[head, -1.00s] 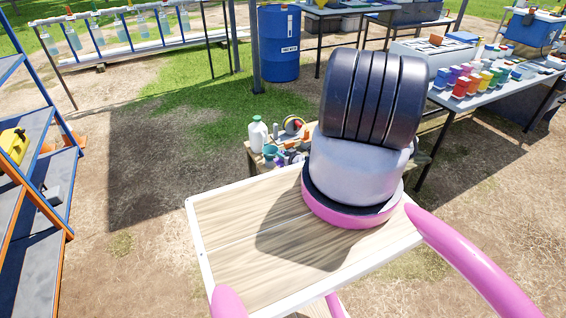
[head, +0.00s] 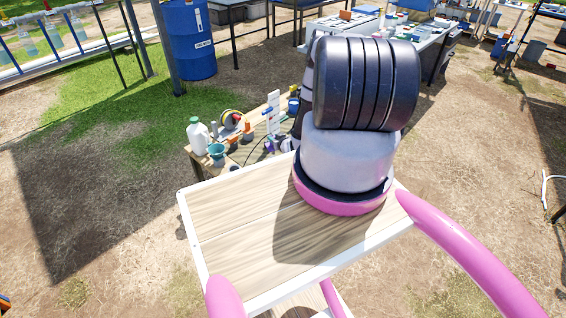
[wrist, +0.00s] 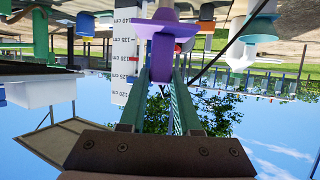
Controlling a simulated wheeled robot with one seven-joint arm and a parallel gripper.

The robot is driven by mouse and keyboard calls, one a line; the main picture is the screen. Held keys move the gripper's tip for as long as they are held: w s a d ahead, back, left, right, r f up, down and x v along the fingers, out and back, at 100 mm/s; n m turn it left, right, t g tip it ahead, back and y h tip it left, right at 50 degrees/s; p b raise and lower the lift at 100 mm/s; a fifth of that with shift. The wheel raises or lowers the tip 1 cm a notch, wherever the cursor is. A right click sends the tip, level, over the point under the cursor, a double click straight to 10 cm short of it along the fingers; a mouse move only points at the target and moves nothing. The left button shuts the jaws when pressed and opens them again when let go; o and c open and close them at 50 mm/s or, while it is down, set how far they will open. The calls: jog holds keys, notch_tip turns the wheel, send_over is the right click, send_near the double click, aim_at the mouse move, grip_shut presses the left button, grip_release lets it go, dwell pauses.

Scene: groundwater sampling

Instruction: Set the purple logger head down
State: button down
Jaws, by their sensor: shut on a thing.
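The purple logger head (wrist: 163,55) has a wide flange and a narrower stem. It shows in the wrist view, which looks upside down. My gripper (wrist: 163,78) is shut on it, with one teal finger on each side. What lies directly under the logger head is hidden, so I cannot tell whether it touches anything. In the head view my own arm hides the gripper. A small purple patch (head: 269,146) shows there near the wooden bench, and I cannot tell whether it is the logger head.
The wooden bench (head: 196,168) carries a white bottle (head: 198,135), a teal cup (head: 216,153), a reel (head: 230,122) and an upright white gauge board (head: 273,112), also in the wrist view (wrist: 124,50). A blue drum (head: 188,40) stands behind. Bare ground lies to the right.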

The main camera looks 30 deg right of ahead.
notch_tip(320, 180, down, 4)
jog(key=shift+s+d+f, duration=0.1)
jog(key=shift+d, duration=0.05)
jog(key=shift+f, duration=2.15)
jog(key=c, duration=0.6)
grip_release()
jog(key=shift+f, duration=0.1)
jog(key=v, duration=1.2)
